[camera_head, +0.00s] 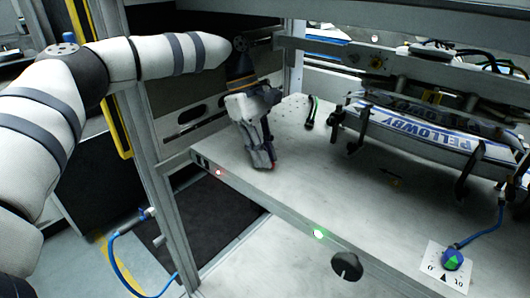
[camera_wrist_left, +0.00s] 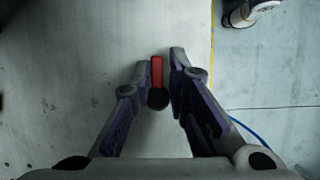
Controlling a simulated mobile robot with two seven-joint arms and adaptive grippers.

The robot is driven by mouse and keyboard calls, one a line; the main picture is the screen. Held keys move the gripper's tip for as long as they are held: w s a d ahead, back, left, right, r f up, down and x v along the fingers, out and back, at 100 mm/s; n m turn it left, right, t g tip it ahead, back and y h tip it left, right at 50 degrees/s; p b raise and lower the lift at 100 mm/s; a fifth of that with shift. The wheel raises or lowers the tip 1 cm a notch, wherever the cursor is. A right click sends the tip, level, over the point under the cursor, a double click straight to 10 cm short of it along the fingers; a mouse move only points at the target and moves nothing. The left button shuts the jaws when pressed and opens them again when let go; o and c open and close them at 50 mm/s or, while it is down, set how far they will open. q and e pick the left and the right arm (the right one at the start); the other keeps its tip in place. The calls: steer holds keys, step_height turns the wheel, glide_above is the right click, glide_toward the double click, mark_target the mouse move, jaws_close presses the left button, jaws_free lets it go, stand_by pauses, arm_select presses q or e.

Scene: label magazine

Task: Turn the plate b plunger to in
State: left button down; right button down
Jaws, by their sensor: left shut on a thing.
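The plunger (camera_wrist_left: 157,72) has a red handle and a dark round end, and shows between the fingers in the left wrist view. In the head view only a little of its red (camera_head: 275,165) shows beside the fingertips. My left gripper (camera_head: 264,160) points down over the pale plate near its front edge, and is shut on the plunger. The left wrist view shows the two fingers (camera_wrist_left: 160,75) on either side of the red handle. Much of the plunger is hidden by the fingers in the head view. My right gripper is not in view.
The pale plate (camera_head: 390,215) carries a blue-and-white label stack (camera_head: 430,145) held by black brackets. A red light (camera_head: 219,172) and a green light (camera_head: 318,234) are on the front edge. A metal post (camera_head: 155,170) stands left.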

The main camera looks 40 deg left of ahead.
arm_select(q)
steer(key=shift+w+a+r, duration=0.1)
steer(key=shift+w+r, duration=0.2)
steer(key=c, duration=1.7)
jaws_free()
steer(key=shift+f, duration=0.2)
